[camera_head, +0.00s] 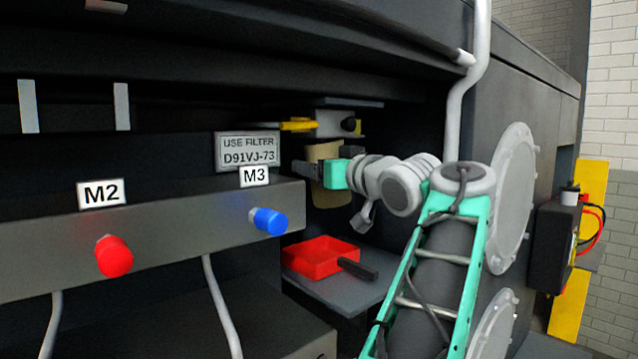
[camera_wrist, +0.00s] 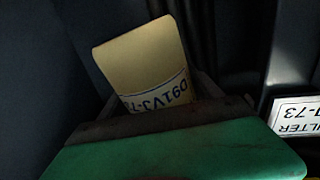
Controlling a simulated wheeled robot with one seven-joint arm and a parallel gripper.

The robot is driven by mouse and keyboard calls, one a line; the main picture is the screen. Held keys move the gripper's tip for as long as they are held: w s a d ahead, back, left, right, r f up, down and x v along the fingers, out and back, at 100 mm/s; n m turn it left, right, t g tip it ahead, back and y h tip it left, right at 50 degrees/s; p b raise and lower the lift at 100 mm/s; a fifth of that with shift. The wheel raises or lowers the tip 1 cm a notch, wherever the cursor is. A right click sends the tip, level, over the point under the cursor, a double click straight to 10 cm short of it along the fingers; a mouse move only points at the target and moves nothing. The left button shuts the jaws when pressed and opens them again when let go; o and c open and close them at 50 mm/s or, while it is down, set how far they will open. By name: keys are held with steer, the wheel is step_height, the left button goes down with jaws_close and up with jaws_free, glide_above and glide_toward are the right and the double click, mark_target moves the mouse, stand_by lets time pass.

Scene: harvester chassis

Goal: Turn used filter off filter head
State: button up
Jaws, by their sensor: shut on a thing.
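The used filter (camera_head: 327,192) is a tan cylinder hanging upright under the dark filter head (camera_head: 336,123) in the recess, in the head view. My gripper (camera_head: 318,172) reaches in from the right and is shut on the filter's side. In the wrist view the filter (camera_wrist: 143,62) is pale yellow with a printed label ending "D91VJ-7", seen between the fingers beyond my green gripper body. Part of the filter is hidden by my gripper. The joint between filter and head is hard to make out.
A red tray (camera_head: 318,257) with a dark handle sits on a grey shelf (camera_head: 365,285) below the filter. A yellow lever (camera_head: 298,125) sticks out left of the head. A "USE FILTER D91VJ-73" sign (camera_head: 247,152) and blue M3 knob (camera_head: 269,220) stand left. A red M2 knob (camera_head: 114,256) is farther left.

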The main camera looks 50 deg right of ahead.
steer(key=h+b, duration=0.1)
steer(key=m+g+h+b, duration=0.1)
steer(key=m+h+b, duration=0.1)
steer(key=shift+d+f, duration=0.25)
steer(key=shift+d, duration=0.15)
steer(key=shift+s+d+r+m+g+h, duration=0.1)
steer(key=shift+d+r+m+g+h, duration=0.15)
steer(key=shift+m+g+h, duration=0.3)
steer(key=shift+f, duration=0.1)
